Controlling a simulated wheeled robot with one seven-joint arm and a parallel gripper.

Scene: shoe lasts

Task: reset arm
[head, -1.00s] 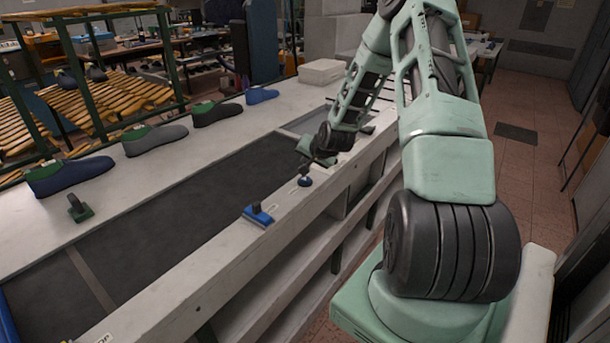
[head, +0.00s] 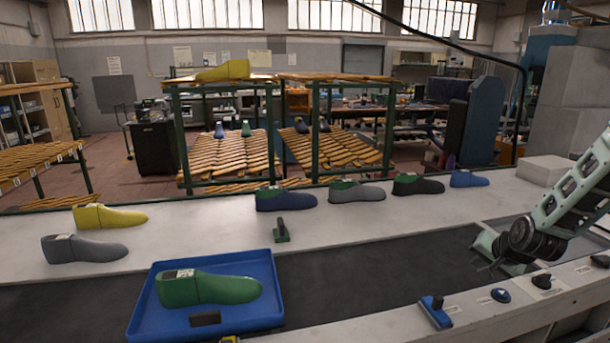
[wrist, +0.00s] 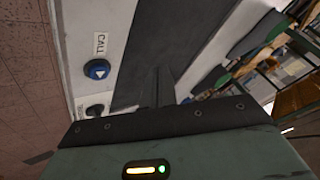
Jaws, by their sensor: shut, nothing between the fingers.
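My gripper (head: 489,264) is at the right of the head view, above the dark conveyor belt (head: 370,268) and beside the control ledge. Its fingers look closed together and hold nothing. In the wrist view the dark fingers (wrist: 158,88) point forward over the belt, with a round blue button (wrist: 97,69) marked CALL to their left. My arm comes in from the right edge of the head view; most of it is out of frame.
A blue tray (head: 139,318) on the belt holds a green shoe last (head: 210,288) and a dark block (head: 204,319). Several lasts stand on the white counter behind, near a green stand (head: 281,231). A blue-handled tool (head: 436,311) lies on the front ledge. Belt between tray and gripper is clear.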

